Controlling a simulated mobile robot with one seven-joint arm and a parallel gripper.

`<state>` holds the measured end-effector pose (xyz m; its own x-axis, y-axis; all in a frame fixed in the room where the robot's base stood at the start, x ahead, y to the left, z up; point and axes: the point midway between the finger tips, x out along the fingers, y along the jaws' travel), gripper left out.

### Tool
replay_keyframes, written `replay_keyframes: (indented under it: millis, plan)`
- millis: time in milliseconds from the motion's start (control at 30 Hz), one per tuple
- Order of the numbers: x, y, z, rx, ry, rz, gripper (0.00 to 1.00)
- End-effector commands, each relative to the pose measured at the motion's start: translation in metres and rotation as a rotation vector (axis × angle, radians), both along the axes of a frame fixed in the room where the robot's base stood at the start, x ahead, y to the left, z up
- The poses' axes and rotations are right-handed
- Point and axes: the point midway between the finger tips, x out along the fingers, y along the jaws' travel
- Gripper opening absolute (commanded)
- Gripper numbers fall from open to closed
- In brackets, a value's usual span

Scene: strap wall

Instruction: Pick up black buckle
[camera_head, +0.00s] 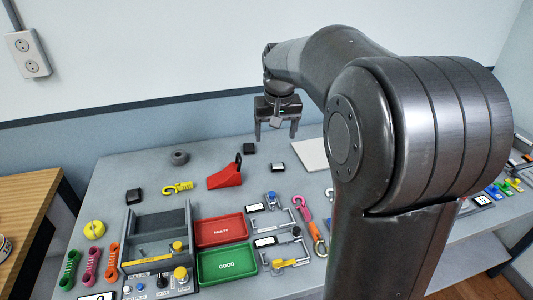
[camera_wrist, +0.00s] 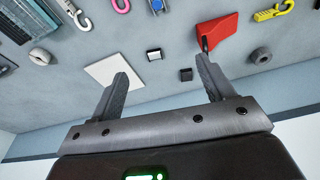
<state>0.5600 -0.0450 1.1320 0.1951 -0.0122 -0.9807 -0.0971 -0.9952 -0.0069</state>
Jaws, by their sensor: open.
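Several small dark blocks lie on the grey table; I cannot tell for sure which is the black buckle. One all-black block (camera_head: 249,148) lies near the back edge, beside the red wedge, and shows in the wrist view (camera_wrist: 186,75). Another black block (camera_head: 134,196) lies at the left. A black block with a white top (camera_head: 278,167) lies right of the first; it also shows in the wrist view (camera_wrist: 153,54). My gripper (camera_head: 277,136) is open and empty, above the table's back part, fingers pointing down. In the wrist view, the first block appears between the fingers (camera_wrist: 162,67).
A red wedge (camera_head: 225,179), grey ring (camera_head: 180,157) and yellow hook (camera_head: 178,188) lie nearby. A white sheet (camera_head: 310,154) lies at the right. Red (camera_head: 221,230) and green (camera_head: 227,264) trays and a grey bin (camera_head: 160,229) stand in front. The wall rises behind the table.

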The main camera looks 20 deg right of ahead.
Motion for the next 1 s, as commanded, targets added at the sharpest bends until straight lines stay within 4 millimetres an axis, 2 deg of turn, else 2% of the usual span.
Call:
replay_keyframes:
  millis: [33, 100, 300, 500, 700, 867, 1000]
  plan:
    - [0.017, -0.005, -0.011, 0.001, 0.022, -0.006, 0.74]
    - [0.038, -0.01, -0.022, 0.004, 0.044, -0.014, 0.74]
    - [0.093, -0.028, -0.066, 0.01, 0.109, -0.035, 0.74]
    - [0.135, -0.043, -0.112, 0.015, 0.165, -0.052, 0.74]
    - [0.153, -0.051, -0.138, 0.018, 0.193, -0.061, 0.74]
    - [0.155, -0.052, -0.155, 0.019, 0.2, -0.062, 0.74]
    - [0.155, -0.052, -0.178, 0.019, 0.2, -0.062, 0.74]
